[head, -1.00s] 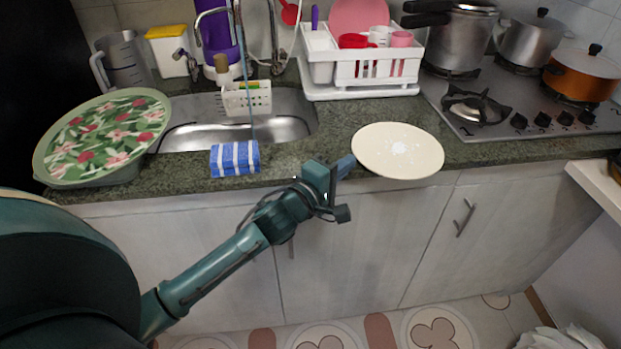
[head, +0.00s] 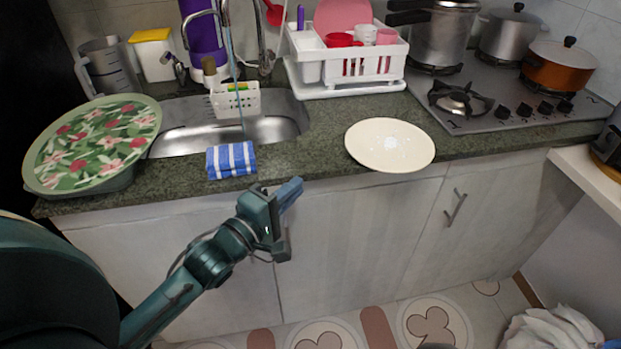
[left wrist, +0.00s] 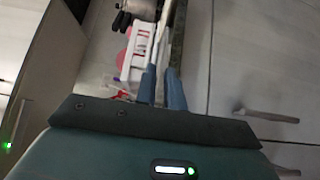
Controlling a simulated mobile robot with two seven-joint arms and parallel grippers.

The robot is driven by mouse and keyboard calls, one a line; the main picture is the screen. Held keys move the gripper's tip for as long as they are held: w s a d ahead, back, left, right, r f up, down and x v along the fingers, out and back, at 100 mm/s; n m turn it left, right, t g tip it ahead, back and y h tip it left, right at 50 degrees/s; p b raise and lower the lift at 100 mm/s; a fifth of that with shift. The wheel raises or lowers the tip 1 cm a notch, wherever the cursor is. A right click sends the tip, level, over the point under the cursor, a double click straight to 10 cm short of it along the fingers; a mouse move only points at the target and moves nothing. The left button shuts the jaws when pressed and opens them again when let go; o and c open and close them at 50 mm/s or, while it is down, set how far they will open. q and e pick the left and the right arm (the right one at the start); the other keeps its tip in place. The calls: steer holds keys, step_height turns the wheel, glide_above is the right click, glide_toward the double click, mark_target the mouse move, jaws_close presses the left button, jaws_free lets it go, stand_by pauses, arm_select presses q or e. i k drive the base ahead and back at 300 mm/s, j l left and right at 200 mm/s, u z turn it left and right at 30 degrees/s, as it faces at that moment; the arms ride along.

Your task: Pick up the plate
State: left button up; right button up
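The cream plate (head: 375,140) lies flat on the green stone counter at its front edge, close to the cooktop. It is empty, with a bright glare spot in its middle. My left gripper (head: 295,192) is in front of the counter, to the left of the plate and lower in the picture, clear of it. In the left wrist view, its two blue fingers (left wrist: 161,87) stand a small gap apart, with nothing seen held between them. My right gripper is not in view.
A blue striped cloth (head: 231,160) lies by the sink (head: 270,130). A floral round tray (head: 90,145) is at the left. A white dish rack (head: 345,65) and a cooktop (head: 480,115) with pots stand behind. The counter between cloth and plate is clear.

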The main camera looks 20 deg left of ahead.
mark_target(389, 146)
steer(key=i+l+u, duration=0.15)
steer(key=l+u, duration=0.15)
steer(key=l, duration=0.45)
steer(key=l+u, duration=0.3)
steer(key=l, duration=0.5)
